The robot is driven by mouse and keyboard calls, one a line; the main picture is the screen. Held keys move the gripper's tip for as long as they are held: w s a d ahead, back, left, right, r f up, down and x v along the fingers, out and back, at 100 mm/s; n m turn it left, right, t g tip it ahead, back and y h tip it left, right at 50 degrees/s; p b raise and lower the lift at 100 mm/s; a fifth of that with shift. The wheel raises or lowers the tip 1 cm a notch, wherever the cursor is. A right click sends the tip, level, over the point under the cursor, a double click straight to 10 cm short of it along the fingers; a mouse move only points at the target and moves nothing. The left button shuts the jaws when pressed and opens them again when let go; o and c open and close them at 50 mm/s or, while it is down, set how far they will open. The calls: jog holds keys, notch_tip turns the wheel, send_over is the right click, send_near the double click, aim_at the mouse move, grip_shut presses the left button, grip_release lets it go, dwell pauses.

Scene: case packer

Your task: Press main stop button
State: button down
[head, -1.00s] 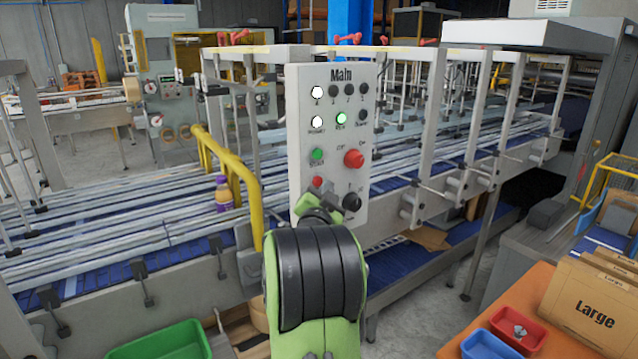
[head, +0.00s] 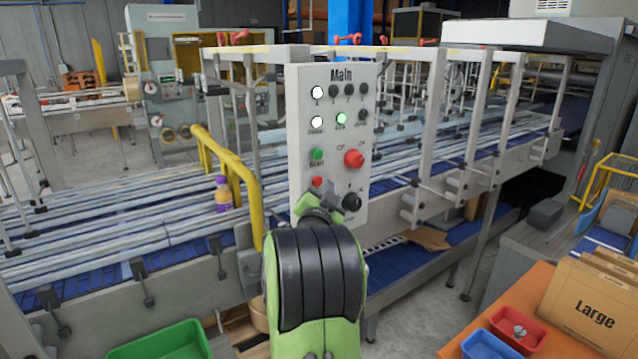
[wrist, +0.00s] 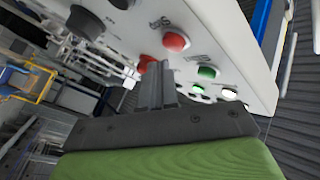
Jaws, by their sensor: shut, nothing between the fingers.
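The grey control panel headed "Main" (head: 331,110) stands upright in the middle of the head view. A small red button (head: 317,182) sits low in its left column, below a green button (head: 317,155). A larger red knob (head: 354,159) is to the right, with a black knob (head: 352,202) below it. My gripper (head: 325,203) is shut and empty, just below the small red button. In the wrist view, the fingertips (wrist: 155,66) partly cover one red control (wrist: 147,63); another red button (wrist: 175,41) is beside them. I cannot tell whether they touch the panel.
A long conveyor (head: 100,225) runs behind the panel, with a purple bottle (head: 222,195) on it. A yellow rail (head: 240,185) stands left of the panel. A green bin (head: 165,345) and an orange table (head: 520,285) with boxes are in front.

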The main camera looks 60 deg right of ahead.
dwell(0.3)
jog(key=shift+w+d+b, duration=0.2)
jog(key=shift+w+b, duration=0.2)
jog(key=shift+b, duration=0.05)
jog(key=shift+w+d, duration=0.25)
jog(key=shift+w, duration=0.2)
dwell(0.6)
jog(key=shift+b, duration=0.3)
jog(key=shift+s+a+b, duration=0.45)
jog(key=shift+s+b, duration=0.2)
jog(key=shift+s, duration=0.2)
jog(key=s, duration=0.1)
jog(key=s+a+b, duration=0.1)
jog(key=s, duration=0.1)
jog(key=s+a+b, duration=0.1)
jog(key=shift+s+a, duration=0.15)
jog(key=shift+s, duration=0.1)
